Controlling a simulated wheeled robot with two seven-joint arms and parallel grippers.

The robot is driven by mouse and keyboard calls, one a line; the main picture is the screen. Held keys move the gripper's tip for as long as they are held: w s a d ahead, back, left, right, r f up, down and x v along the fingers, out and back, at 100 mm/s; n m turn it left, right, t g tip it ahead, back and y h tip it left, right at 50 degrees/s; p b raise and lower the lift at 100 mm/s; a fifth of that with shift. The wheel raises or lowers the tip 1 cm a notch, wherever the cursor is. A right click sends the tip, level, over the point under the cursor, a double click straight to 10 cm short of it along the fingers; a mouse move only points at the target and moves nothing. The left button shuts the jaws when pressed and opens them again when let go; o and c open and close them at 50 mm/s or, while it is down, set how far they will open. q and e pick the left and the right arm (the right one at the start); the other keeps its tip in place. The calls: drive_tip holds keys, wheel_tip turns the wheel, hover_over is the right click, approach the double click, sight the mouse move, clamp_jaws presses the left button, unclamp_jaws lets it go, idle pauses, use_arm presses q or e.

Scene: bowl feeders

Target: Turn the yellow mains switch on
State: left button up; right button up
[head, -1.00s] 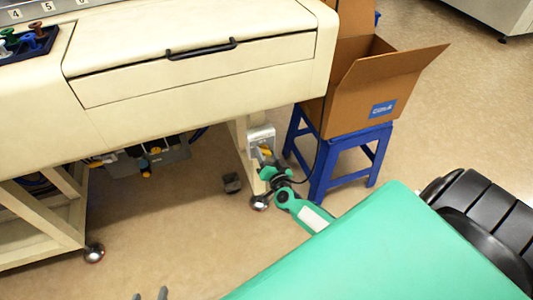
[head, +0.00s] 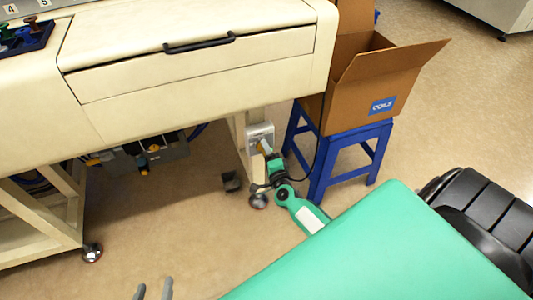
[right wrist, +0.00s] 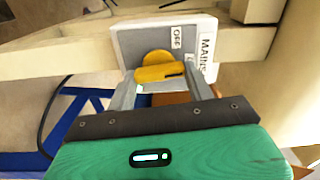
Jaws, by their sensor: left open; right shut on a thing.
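The yellow mains switch (right wrist: 155,72) is a rotary handle on a pale box (right wrist: 128,42) labelled "OFF" and "MAINS". In the right wrist view its grip lies nearly level across the picture, below the "OFF" label (right wrist: 177,38). My right gripper (right wrist: 160,86) is shut on the handle, one finger at each end of the grip. In the head view the box (head: 260,131) is on the machine's leg under the cabinet, and the handle (head: 264,146) is partly hidden by my right gripper (head: 267,152). My left gripper (head: 153,289) is open and empty at the bottom edge.
A blue stool (head: 348,140) with an open cardboard box (head: 350,105) stands close right of the switch. The cream cabinet (head: 200,90) overhangs it. A dark pedal-like block (head: 231,182) is on the floor to the left. Open floor (head: 170,225) lies in front.

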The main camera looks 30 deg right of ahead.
use_arm(q)
drive_tip(key=shift+d+r, duration=0.15)
drive_tip(key=shift+d, duration=0.15)
use_arm(e)
drive_tip(key=shift+f+m, duration=0.1)
drive_tip(key=shift+m, duration=0.6)
drive_tip(key=o, duration=1)
use_arm(q)
drive_tip(key=shift+s+a+f+g+p, duration=0.15)
drive_tip(key=shift+a+g+p, duration=0.1)
drive_tip(key=shift+a, duration=0.2)
drive_tip(key=shift+w+a+f+g+p, duration=0.15)
drive_tip(key=shift+a+g, duration=0.1)
drive_tip(key=shift+a, duration=0.2)
use_arm(e)
drive_tip(key=v, duration=1.4)
drive_tip(key=shift+w+a, duration=0.1)
